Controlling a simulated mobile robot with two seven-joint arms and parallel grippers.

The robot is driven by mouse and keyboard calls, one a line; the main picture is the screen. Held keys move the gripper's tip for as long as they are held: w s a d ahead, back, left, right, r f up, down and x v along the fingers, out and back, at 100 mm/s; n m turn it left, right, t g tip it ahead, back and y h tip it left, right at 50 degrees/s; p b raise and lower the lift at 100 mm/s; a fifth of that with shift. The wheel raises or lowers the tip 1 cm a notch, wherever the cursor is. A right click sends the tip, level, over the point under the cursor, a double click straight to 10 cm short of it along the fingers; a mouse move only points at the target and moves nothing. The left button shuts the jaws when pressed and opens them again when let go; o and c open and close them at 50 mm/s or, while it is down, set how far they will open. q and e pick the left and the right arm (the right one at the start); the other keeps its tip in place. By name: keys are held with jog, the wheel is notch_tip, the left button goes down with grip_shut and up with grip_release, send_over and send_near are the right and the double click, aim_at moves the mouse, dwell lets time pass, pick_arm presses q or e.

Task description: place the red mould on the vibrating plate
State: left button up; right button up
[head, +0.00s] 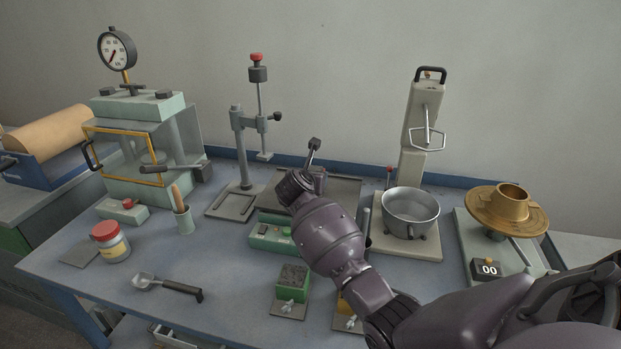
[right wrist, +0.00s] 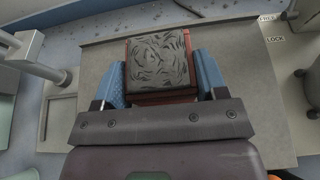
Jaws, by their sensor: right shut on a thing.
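In the right wrist view the red mould (right wrist: 166,98) is filled with rough grey concrete. My right gripper (right wrist: 159,75) is shut on it, with a blue finger on each side. The grey vibrating plate (right wrist: 265,110) is behind the mould and extends past it on both sides. I cannot tell whether the mould touches the plate. In the head view the plate (head: 340,190) is at the middle back of the bench, partly covered by my right arm. There the gripper (head: 300,185) hides the mould. My left gripper is not in view.
A green mould (head: 292,278) and a partly hidden yellow mould (head: 346,306) stand at the front. A stand (head: 242,150) rises left of the plate. A metal bowl (head: 410,208) and a brass flow table (head: 505,210) are right. A scoop (head: 165,284) lies front left.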

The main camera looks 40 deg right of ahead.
jog(key=o, duration=1.4)
jog(key=shift+f, duration=0.1)
jog(key=shift+o, duration=0.2)
jog(key=shift+r, duration=0.25)
jog(key=p+v, duration=0.2)
jog(key=v, duration=1)
jog(key=shift+f, duration=0.15)
